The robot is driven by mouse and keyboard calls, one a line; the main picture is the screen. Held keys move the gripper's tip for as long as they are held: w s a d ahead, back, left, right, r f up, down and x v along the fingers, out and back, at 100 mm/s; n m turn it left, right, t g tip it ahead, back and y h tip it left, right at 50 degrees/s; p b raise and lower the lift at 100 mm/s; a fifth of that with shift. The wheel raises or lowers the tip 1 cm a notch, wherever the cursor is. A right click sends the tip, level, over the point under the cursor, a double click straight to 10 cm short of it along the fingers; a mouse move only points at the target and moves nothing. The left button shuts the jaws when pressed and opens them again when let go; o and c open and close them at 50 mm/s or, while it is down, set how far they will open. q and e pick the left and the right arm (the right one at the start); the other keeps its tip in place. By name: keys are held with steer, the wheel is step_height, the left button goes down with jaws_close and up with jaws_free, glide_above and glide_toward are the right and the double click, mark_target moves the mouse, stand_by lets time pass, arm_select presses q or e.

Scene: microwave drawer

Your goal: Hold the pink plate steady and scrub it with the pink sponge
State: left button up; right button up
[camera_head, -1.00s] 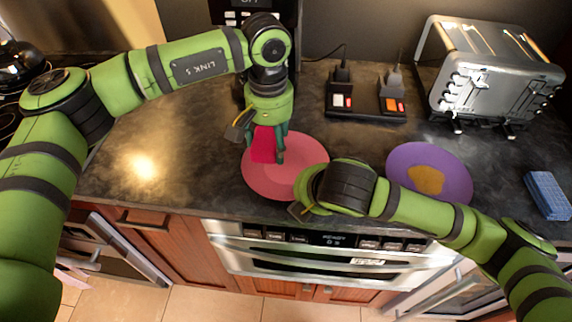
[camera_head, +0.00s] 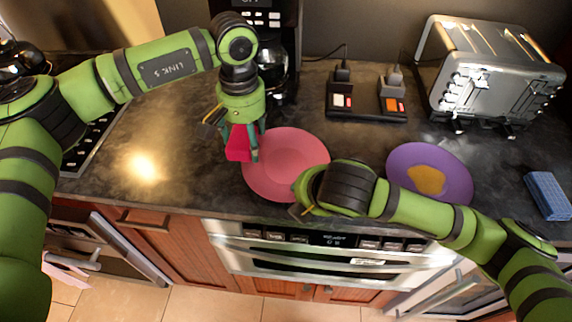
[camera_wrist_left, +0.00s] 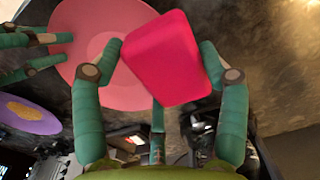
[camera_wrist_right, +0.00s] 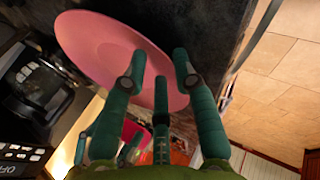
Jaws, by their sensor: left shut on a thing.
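My left gripper (camera_head: 242,145) is shut on the pink sponge (camera_head: 238,143). The sponge shows tilted between its fingers in the left wrist view (camera_wrist_left: 163,58). In the head view, the sponge is at the left edge of the round pink plate (camera_head: 283,150), which rests on the dark counter. Whether the sponge touches the plate is unclear. My right gripper (camera_wrist_right: 160,62) is at the plate's rim with its fingertips apart, and they overlap the plate (camera_wrist_right: 105,50) in the right wrist view. In the head view, my right wrist hides those fingers. Contact with the rim is unclear.
A purple plate (camera_head: 405,165) with a tan patch lies to the right. A blue sponge (camera_head: 547,195) lies farther right. A silver toaster (camera_head: 490,85) and a switch block (camera_head: 366,108) stand behind. The counter (camera_head: 150,150) left of the pink plate is clear.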

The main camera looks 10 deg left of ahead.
steer(key=shift+w, duration=0.1)
steer(key=shift+r, duration=0.1)
steer(key=shift+s+r, duration=0.2)
steer(key=shift+r, duration=0.15)
steer(key=v, duration=1.1)
arm_select(q)
steer(key=shift+f, duration=0.1)
arm_select(e)
steer(key=shift+s+d, duration=0.1)
steer(key=shift+d, duration=0.05)
